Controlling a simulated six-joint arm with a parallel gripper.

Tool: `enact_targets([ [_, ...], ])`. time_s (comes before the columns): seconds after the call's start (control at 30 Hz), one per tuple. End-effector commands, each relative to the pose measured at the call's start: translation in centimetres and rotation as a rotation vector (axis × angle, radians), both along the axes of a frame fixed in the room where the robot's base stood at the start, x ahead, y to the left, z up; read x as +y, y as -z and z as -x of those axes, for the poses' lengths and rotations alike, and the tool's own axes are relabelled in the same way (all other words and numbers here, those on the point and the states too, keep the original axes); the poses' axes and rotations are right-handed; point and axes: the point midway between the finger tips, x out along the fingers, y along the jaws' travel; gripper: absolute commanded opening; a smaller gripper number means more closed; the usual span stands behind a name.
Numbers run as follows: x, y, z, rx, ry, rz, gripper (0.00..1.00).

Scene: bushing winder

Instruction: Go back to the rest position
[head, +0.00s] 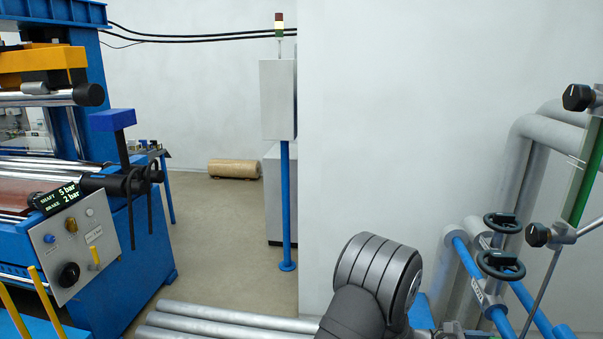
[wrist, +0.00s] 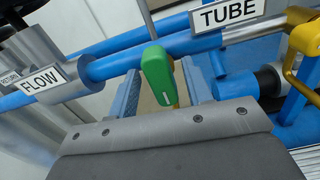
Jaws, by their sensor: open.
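My gripper (wrist: 162,88) shows in the wrist view beyond the broad grey wrist housing. Its two blue fingers stand apart, open, with nothing seen held between them. A green handle (wrist: 157,74) shows between and beyond the fingers; whether they touch it I cannot tell. In the head view my dark grey arm rises at the bottom, right of centre, and its end is hidden there.
Blue pipes labelled FLOW (wrist: 42,79) and TUBE (wrist: 228,13) cross close beyond the gripper. A yellow lever (wrist: 300,62) is at right. In the head view, black handwheels (head: 500,264) and a sight glass (head: 580,172) stand right; the blue winder (head: 150,235) stands left.

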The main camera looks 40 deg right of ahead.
Motion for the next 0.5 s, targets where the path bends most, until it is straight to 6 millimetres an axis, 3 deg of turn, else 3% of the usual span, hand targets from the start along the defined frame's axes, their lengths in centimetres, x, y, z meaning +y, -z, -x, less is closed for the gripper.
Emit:
enact_targets([
  [0.1,0.1,0.0,0.0,-0.067,-0.001,0.067,0.45],
  [0.5,5.9,0.0,-6.0,-0.068,-0.004,0.067,0.45],
])
